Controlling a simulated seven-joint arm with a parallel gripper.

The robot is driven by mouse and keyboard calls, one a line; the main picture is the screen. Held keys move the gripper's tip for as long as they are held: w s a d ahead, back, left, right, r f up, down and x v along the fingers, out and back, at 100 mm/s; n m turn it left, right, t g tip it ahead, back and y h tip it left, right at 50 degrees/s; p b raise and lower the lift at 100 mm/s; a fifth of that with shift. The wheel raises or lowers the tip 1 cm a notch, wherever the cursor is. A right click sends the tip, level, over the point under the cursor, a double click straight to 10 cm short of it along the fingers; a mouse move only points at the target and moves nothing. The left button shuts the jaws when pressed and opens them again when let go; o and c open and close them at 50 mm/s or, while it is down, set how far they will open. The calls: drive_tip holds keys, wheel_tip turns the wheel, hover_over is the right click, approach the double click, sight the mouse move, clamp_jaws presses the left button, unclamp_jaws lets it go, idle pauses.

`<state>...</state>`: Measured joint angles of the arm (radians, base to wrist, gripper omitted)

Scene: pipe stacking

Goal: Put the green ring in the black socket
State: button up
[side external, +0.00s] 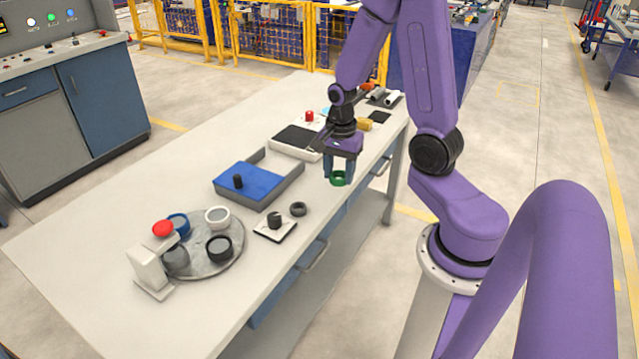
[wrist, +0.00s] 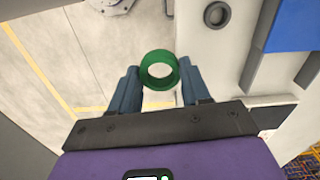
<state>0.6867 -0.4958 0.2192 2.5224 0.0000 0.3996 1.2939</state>
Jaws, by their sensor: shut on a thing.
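My gripper (side external: 341,170) is shut on the green ring (side external: 338,179) and holds it above the front right edge of the table. In the wrist view the green ring (wrist: 150,82) sits between the fingers of my gripper (wrist: 160,88), its open hole facing the camera. The black socket (side external: 219,249) appears to be the black round cup on the grey round plate (side external: 233,262), at the table's near left. It is well away from my gripper and looks empty.
Blue (side external: 179,224) and white (side external: 217,216) cups share the plate, beside a stand with a red button (side external: 163,229). A black peg on a white base (side external: 274,222), a small dark ring (side external: 298,209) and a blue tray (side external: 246,183) lie between. The table's left is clear.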

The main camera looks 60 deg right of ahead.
drive_tip(key=w+a+n, duration=0.6)
drive_tip(key=a+n, duration=0.7)
drive_tip(key=n, duration=0.4)
drive_tip(key=s+a+r, duration=0.2)
drive_tip(key=a+r, duration=0.3)
drive_tip(key=a, duration=0.4)
approach(219, 246)
drive_tip(key=shift+s+d+f, duration=0.15)
drive_tip(key=shift+s+f, duration=0.3)
drive_tip(key=shift+s, duration=0.1)
drive_tip(key=shift+w+f, duration=0.5)
drive_tip(key=shift+f, duration=0.1)
drive_tip(key=shift+a+f, duration=0.2)
drive_tip(key=shift+f, duration=1.35)
drive_tip(key=shift+f, duration=0.6)
drive_tip(key=o, duration=1.1)
